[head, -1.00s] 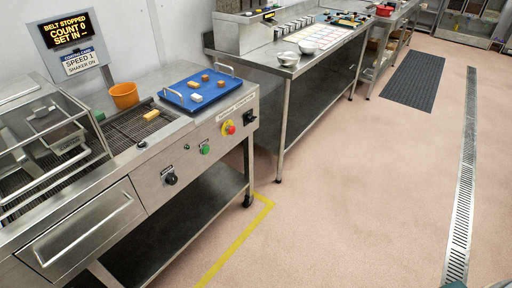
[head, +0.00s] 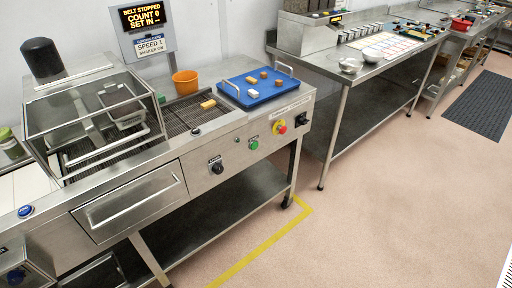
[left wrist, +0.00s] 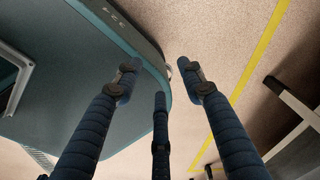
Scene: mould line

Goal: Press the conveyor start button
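The conveyor (head: 190,112) stands at the left with a steel front panel. A green button (head: 254,144) sits on that panel, between a black knob (head: 217,168) and a red emergency stop (head: 280,127) on a yellow surround. Its label is too small to read. The display (head: 143,16) reads "BELT STOPPED, COUNT 0". My left gripper (left wrist: 159,75) shows in the left wrist view with its dark fingers spread, empty and touching nothing, above the floor. Neither gripper shows in the head view, so my right gripper is out of sight.
A blue tray (head: 238,98) with several small blocks and an orange bucket (head: 185,83) sit on the conveyor top. One pale block (head: 208,104) lies on the belt. A blue button (head: 25,210) is at far left. A yellow floor line (head: 262,244) runs before the conveyor; the floor is clear.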

